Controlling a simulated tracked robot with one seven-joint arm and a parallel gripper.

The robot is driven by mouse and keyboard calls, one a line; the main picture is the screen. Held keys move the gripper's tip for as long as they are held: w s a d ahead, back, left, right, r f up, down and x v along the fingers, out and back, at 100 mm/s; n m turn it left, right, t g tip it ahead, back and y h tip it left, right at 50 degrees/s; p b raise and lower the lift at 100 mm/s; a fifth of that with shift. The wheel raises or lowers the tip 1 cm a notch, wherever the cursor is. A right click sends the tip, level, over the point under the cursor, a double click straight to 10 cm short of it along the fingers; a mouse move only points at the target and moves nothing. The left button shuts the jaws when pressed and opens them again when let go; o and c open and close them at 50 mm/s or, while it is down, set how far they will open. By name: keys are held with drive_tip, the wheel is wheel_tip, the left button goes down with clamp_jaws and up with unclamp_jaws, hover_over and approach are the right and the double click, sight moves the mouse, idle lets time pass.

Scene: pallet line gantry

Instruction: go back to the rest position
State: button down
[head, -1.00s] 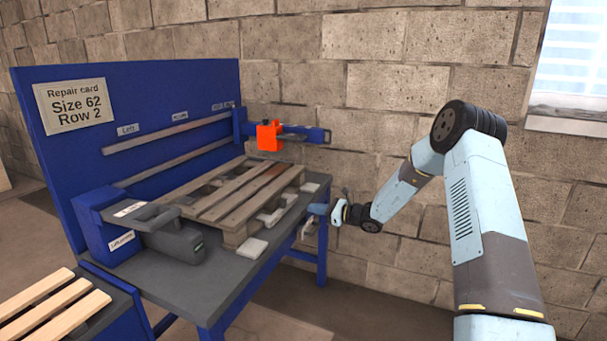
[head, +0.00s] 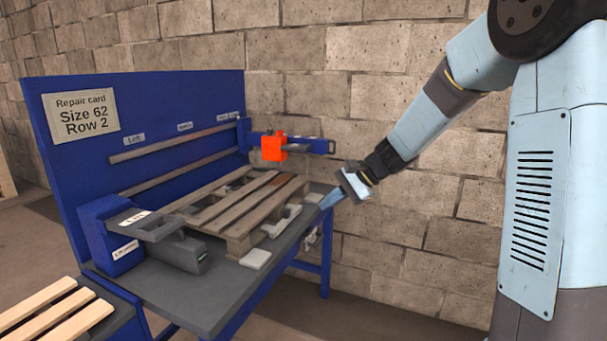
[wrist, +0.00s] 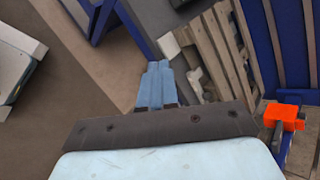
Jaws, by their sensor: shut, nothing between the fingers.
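My gripper (head: 331,199) is at the right edge of the workbench, in front of the block wall. In the wrist view its light blue fingers (wrist: 156,84) lie together, with nothing between them. The wooden pallet (head: 232,212) lies on the grey bench top (head: 205,297), to the left of my gripper and apart from it. It also shows in the wrist view (wrist: 222,48). My arm reaches in from the right side of the head view.
An orange block (head: 274,147) sits on a blue rail arm behind the pallet. A grey clamp-like unit (head: 182,252) is at the bench's left. Pale slats (head: 55,312) lie at lower left. Open floor lies right of the bench.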

drive_tip(key=s+d+r+n+t+h, duration=0.1)
drive_tip(key=s+d+r+n+h, duration=0.1)
drive_tip(key=s+d, duration=0.3)
drive_tip(key=s+d+r+n+t+h, duration=0.1)
drive_tip(key=s+d+r+n+h, duration=0.2)
drive_tip(key=s, duration=1.1)
drive_tip(key=s+d+r+n+t+h, duration=0.2)
drive_tip(key=s+d+r+n+h, duration=0.1)
drive_tip(key=s+d, duration=0.5)
drive_tip(key=shift+s+d+r+h, duration=0.25)
drive_tip(key=shift+s+d+h, duration=0.15)
drive_tip(key=shift+s+h, duration=0.45)
drive_tip(key=c, duration=1.8)
unclamp_jaws()
